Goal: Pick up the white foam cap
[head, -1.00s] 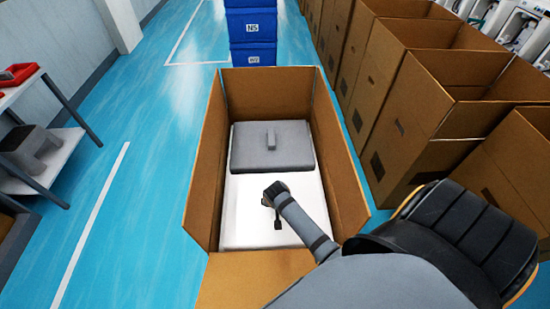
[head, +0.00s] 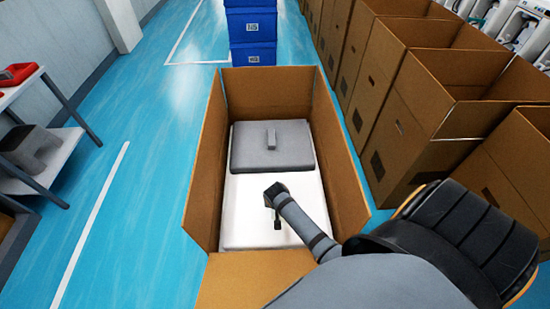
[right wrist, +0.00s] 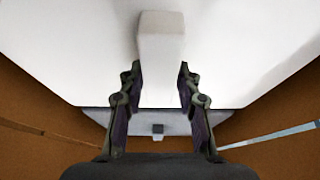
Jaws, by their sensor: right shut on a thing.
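The white foam cap (head: 243,205) lies flat in the near half of an open cardboard box (head: 206,165). In the right wrist view it is a broad white slab (right wrist: 75,45) with a raised white handle (right wrist: 161,45). My right gripper (head: 275,215) reaches down over the cap from the lower right. In the wrist view its two fingers (right wrist: 159,85) stand on both sides of the handle and are shut on it. The cap looks level inside the box. My left gripper is not in view.
A grey block (head: 250,155) with a small handle fills the far half of the box. The box walls stand close around the cap. More open cardboard boxes (head: 420,95) line the right. Blue bins (head: 252,35) stand beyond.

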